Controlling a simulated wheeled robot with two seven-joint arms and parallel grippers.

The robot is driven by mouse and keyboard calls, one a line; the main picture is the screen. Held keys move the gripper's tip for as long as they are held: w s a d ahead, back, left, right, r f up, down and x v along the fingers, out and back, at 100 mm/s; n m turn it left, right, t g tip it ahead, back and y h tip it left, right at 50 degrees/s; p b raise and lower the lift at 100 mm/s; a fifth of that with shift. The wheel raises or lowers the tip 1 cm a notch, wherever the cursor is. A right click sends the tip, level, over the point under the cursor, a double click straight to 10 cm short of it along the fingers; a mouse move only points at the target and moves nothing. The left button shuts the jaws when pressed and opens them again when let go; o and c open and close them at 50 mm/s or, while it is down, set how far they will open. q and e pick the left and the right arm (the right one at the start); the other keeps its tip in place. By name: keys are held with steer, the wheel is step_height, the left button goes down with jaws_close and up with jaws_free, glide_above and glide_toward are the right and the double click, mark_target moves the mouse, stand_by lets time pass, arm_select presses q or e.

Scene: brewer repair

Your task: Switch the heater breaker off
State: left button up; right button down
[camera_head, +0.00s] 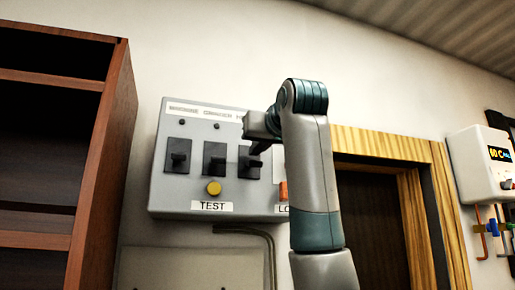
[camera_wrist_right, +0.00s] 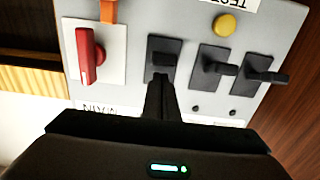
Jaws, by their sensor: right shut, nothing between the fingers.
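A grey breaker panel (camera_head: 165,190) hangs on the wall with three black breakers: left (camera_head: 178,156), middle (camera_head: 214,160) and right (camera_head: 249,167). The label strip above them is blurred and partly hidden by my arm; an H shows at its visible right end. My right gripper (camera_head: 258,148) is at the right breaker in the head view. In the right wrist view, where the panel appears inverted, the shut, empty fingers (camera_wrist_right: 159,82) reach the lower part of that same breaker (camera_wrist_right: 164,52). I cannot tell whether they touch its lever. My left gripper is out of view.
A yellow TEST button (camera_head: 214,188) sits below the breakers. A red rotary handle (camera_wrist_right: 88,57) and an orange tag (camera_wrist_right: 108,12) are close beside the right breaker. A brown shelf (camera_head: 105,170) stands left; a heater box (camera_head: 475,165) hangs right.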

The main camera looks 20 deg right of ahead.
steer(key=shift+s+r+b, duration=0.2)
steer(key=shift+s+r, duration=0.05)
steer(key=shift+s, duration=0.35)
steer(key=shift+s+r+b, duration=0.15)
steer(key=shift+s+r, duration=0.05)
steer(key=shift+s, duration=0.35)
steer(key=s+b, duration=0.4)
steer(key=s, duration=0.3)
steer(key=shift+d, duration=0.15)
stand_by(0.6)
